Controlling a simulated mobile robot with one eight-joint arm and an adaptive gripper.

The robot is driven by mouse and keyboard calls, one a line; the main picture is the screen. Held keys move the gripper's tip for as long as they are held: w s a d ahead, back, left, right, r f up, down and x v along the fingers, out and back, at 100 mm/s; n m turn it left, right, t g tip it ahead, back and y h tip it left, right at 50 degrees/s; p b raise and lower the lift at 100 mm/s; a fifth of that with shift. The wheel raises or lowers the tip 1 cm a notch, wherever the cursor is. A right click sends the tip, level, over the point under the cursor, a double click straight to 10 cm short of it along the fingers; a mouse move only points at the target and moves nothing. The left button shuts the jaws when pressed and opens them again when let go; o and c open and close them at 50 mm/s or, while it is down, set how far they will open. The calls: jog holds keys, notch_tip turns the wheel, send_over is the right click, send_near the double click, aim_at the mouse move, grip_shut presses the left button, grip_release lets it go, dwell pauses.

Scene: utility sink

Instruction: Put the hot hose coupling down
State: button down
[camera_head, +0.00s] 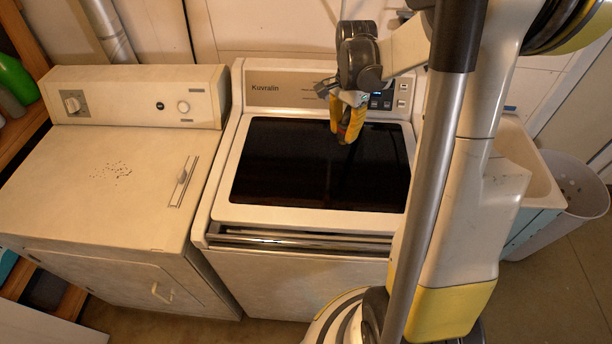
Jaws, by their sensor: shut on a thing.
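My gripper (348,136), dark grey with yellow at its end, points down above the dark glass lid (290,165) of the white washing machine (222,222). It is over the back right part of the lid, near the control panel (275,88). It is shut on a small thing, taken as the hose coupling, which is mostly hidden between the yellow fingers. Its shape and colour cannot be made out clearly. The gripper appears to be above the glass, but the gap is hard to judge.
A white dryer (90,190) with a bare, speckled top stands left of the washer. At the right are a utility sink (535,165) and a pale bin (580,195). My arm and column hide the washer's right side. The lid's left half is clear.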

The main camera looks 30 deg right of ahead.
jog(key=a+f, duration=0.2)
jog(key=a, duration=0.1)
jog(key=a+f+b, duration=0.1)
jog(key=a+f, duration=0.1)
jog(key=a, duration=0.2)
jog(key=a+f, duration=0.3)
jog(key=a, duration=0.1)
jog(key=shift+a+b, duration=0.25)
jog(key=shift+b, duration=0.15)
notch_tip(320, 180, down, 4)
jog(key=shift+b, duration=0.5)
jog(key=shift+r, duration=0.1)
jog(key=c, duration=1.2)
grip_release()
jog(key=shift+c, duration=0.2)
